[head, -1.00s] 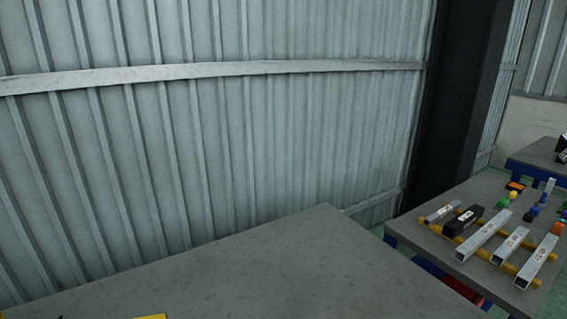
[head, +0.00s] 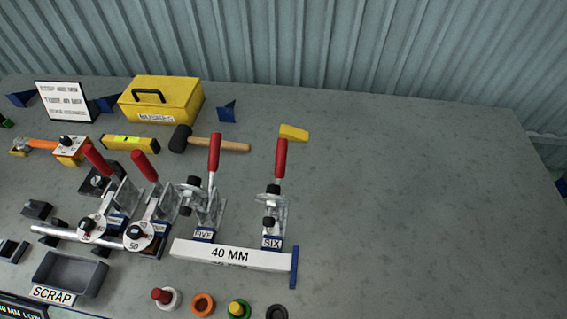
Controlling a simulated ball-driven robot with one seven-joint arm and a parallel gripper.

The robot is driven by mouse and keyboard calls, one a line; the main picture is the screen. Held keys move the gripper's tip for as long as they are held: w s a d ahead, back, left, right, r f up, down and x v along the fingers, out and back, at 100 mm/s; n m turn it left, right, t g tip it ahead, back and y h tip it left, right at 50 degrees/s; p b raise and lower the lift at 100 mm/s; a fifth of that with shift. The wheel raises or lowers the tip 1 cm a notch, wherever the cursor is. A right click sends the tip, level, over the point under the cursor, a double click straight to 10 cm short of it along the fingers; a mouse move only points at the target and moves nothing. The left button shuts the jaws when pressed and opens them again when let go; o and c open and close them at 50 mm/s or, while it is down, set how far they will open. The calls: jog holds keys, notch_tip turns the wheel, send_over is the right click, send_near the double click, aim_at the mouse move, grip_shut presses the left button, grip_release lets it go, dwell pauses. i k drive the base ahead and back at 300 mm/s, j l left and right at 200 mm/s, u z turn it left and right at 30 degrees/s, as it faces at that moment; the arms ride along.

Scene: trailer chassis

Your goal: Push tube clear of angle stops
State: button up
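A pale square tube marked "40 MM" (head: 195,251) lies at the front of the grey workbench, in front of the toggle clamps labelled FIVE (head: 204,234) and SIX (head: 271,242). A blue upright plate (head: 294,267) stands at its right end, seemingly touching. A thinner silver bar (head: 55,232) lies further left, beside two round white dials with dark knobs (head: 90,228) (head: 138,236). I cannot tell which parts are the angle stops. My gripper is not in view.
Red-handled clamps (head: 213,155) rise behind the tube. A grey SCRAP tray (head: 70,275) is front left; several coloured buttons (head: 203,304) line the front. A yellow box (head: 160,100), mallet (head: 215,144) and level (head: 130,143) lie behind. The bench's right side is clear.

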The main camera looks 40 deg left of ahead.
aim_at(215, 254)
jog(key=u, duration=1.3)
